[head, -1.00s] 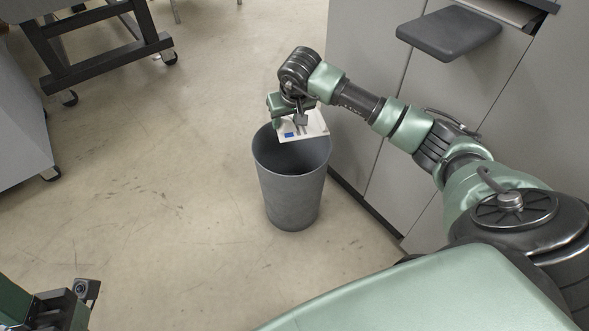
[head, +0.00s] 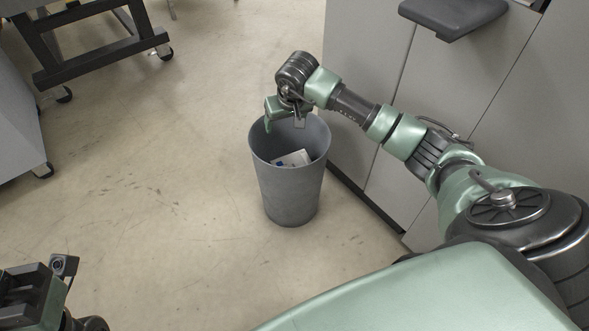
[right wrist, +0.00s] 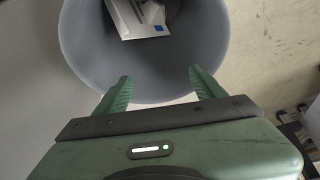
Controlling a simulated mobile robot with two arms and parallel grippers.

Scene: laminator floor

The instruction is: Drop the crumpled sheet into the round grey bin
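The round grey bin (head: 288,190) stands on the floor beside the grey cabinet. The crumpled sheet (head: 291,159), white with a blue patch, is inside the bin, partly hidden by the rim. In the right wrist view the sheet (right wrist: 138,18) lies within the bin (right wrist: 85,45), beyond my fingertips and apart from them. My right gripper (right wrist: 160,84) is open and empty, its two green fingers spread over the near rim. In the head view it hangs just above the bin's far rim. My left gripper shows only in part at the lower left; its fingers cannot be made out.
A grey cabinet (head: 375,150) stands right of the bin, with a dark ledge (head: 455,18) sticking out from it. A dark wheeled frame (head: 95,55) and a grey wheeled unit (head: 18,130) are at the left. The floor (head: 170,210) left of the bin is clear.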

